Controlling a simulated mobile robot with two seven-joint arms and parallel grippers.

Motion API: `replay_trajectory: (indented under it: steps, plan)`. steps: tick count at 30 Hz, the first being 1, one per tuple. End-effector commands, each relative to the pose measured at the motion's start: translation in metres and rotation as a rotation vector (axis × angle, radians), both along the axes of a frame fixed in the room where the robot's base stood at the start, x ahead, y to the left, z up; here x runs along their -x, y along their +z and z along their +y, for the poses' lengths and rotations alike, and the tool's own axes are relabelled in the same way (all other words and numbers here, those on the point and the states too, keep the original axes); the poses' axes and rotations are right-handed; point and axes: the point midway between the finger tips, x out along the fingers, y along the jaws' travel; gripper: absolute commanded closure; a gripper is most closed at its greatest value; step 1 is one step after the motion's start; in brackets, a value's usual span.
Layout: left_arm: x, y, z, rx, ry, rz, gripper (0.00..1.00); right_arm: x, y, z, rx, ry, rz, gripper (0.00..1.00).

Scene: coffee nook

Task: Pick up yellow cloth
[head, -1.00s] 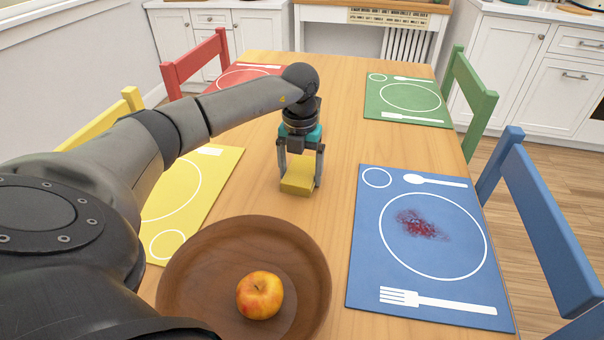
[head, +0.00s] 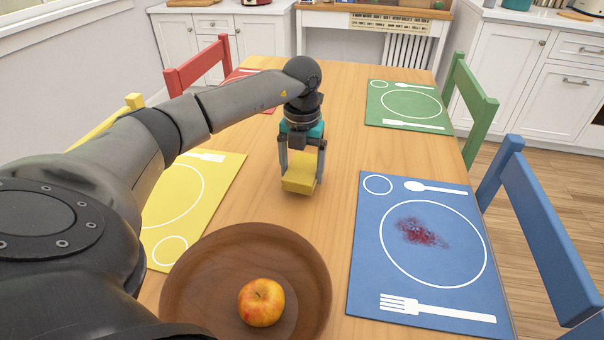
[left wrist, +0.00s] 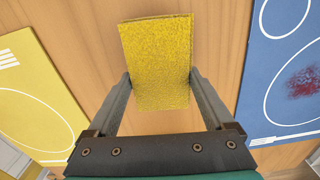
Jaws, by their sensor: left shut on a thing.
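The yellow cloth (head: 299,174) is a folded, sponge-like block at the middle of the wooden table. My left gripper (head: 301,168) points down over it, with one finger on each side, shut on the cloth. In the left wrist view the cloth (left wrist: 157,55) sits between the two fingers of my left gripper (left wrist: 160,82), its far part reaching past the fingertips. Whether the cloth touches the table or hangs just above it I cannot tell. My right gripper is not in view.
A wooden bowl (head: 190,290) with an apple (head: 261,302) stands at the near side. A blue placemat (head: 375,285) with a red stain (head: 420,232) lies to the right, a yellow placemat (head: 225,180) to the left, a green placemat (head: 440,112) at the far right. Chairs surround the table.

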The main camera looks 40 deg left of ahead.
Motion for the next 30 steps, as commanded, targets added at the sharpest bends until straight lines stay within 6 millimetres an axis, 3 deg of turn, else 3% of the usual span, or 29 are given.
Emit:
replay_trajectory:
  steps: [3, 15, 25, 30]
  plan:
    - [-0.001, 0.028, 0.0, 0.0, 0.0, -0.004, 0.67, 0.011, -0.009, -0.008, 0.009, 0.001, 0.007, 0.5]
    - [-0.001, 0.11, 0.0, 0.0, 0.0, -0.004, 0.67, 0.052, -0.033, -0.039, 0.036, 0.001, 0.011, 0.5]
    - [-0.001, 0.157, -0.001, 0.002, 0.0, -0.003, 0.67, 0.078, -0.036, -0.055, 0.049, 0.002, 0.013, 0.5]
    - [0.0, 0.169, 0.0, 0.001, 0.0, 0.0, 0.67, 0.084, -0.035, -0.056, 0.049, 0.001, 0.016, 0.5]
